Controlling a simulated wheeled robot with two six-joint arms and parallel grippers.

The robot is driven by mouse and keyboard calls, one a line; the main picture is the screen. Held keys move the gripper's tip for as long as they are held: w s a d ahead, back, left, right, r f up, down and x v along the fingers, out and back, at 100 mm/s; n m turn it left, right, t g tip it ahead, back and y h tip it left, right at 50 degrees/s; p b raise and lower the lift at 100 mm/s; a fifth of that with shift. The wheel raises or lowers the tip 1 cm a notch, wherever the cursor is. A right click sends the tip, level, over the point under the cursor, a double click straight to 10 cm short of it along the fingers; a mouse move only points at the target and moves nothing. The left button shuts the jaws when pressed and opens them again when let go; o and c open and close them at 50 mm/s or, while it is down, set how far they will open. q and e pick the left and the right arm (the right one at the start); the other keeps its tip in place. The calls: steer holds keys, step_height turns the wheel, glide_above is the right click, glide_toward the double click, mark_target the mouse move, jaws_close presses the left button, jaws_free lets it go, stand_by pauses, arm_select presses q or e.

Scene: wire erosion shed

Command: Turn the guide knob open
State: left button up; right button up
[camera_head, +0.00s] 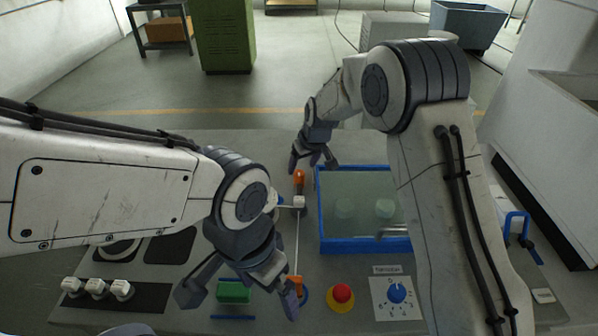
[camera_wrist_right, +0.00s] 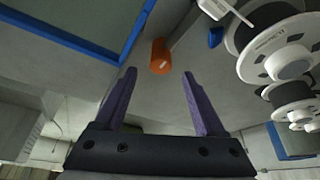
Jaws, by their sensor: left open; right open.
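An orange cylindrical knob (camera_head: 299,177) on a white block stands at the far end of a thin rod, left of the blue-framed tank. In the right wrist view the orange knob (camera_wrist_right: 160,57) shows just beyond and between the fingertips. My right gripper (camera_head: 313,163) is open and empty beside it. A second orange part (camera_head: 297,282) is at the rod's near end, partly hidden by my left gripper (camera_head: 238,297), which is open. A blue dial knob (camera_head: 397,292) sits on a white marked plate at the right. I cannot tell from a label which one is the guide knob.
The blue-framed tank (camera_head: 323,244) fills the middle right. A red push button (camera_head: 342,294) stands near the front. A green block (camera_head: 234,291) lies between my left fingers in the picture. White spools (camera_head: 97,288) stand at the left. My right arm covers the tank's right side.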

mark_target(300, 173)
steer(key=p+x, duration=0.1)
steer(key=x, duration=0.5)
steer(key=shift+a+f, duration=0.1)
steer(key=shift+f, duration=0.1)
steer(key=shift+c, duration=0.4)
jaws_close()
stand_by(0.8)
